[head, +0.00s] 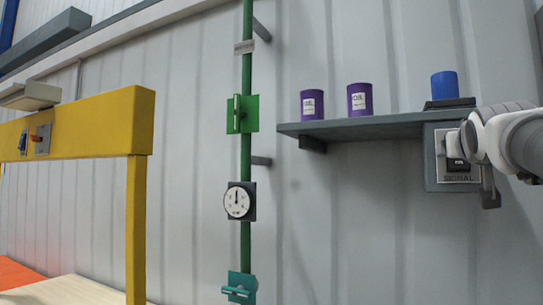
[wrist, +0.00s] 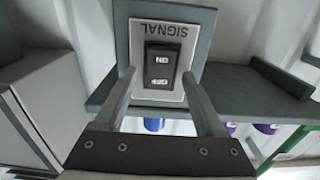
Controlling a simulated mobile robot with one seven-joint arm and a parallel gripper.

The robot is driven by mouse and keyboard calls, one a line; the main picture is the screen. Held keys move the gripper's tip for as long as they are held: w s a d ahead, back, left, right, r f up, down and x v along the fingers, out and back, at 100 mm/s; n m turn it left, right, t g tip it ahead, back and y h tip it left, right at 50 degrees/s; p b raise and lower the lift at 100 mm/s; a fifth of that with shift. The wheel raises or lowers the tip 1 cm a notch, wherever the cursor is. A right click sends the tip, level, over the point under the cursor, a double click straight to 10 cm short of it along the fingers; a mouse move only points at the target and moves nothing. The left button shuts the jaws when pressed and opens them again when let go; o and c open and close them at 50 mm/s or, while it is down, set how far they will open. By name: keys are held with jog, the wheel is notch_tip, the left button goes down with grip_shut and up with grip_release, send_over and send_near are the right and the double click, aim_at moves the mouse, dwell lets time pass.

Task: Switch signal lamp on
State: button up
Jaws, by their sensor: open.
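The signal switch is a black rocker (wrist: 163,65) marked ON and OFF on a light plate labelled SIGNAL, upside down in the wrist view. In the head view the rocker (head: 456,165) is partly covered by my arm end. I cannot tell which side is pressed. My gripper (wrist: 159,74) is open and empty, its fingers on either side of the rocker in the wrist view; contact cannot be told. A blue cylinder (head: 445,85) on a dark base stands above the switch box (head: 432,172), likely the lamp; no glow shows. It also appears low in the wrist view (wrist: 153,125).
A grey shelf (head: 375,128) left of the switch box holds two purple OIL cans (head: 312,104). A green pipe (head: 246,160) with valves and a gauge (head: 238,201) runs up the wall. A yellow frame (head: 137,215) stands at left.

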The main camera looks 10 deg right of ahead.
jog(key=shift+c, duration=0.3)
grip_shut()
jog(key=f+t+h+b, duration=0.1)
jog(key=t+h+b, duration=0.1)
jog(key=b, duration=0.7)
jog(key=shift+f+t+b, duration=0.15)
jog(key=shift+t+b, duration=0.15)
jog(key=shift+b, duration=0.05)
jog(key=shift+r+b, duration=0.25)
jog(key=shift+b, duration=0.4)
jog(key=shift+o, duration=0.3)
grip_release()
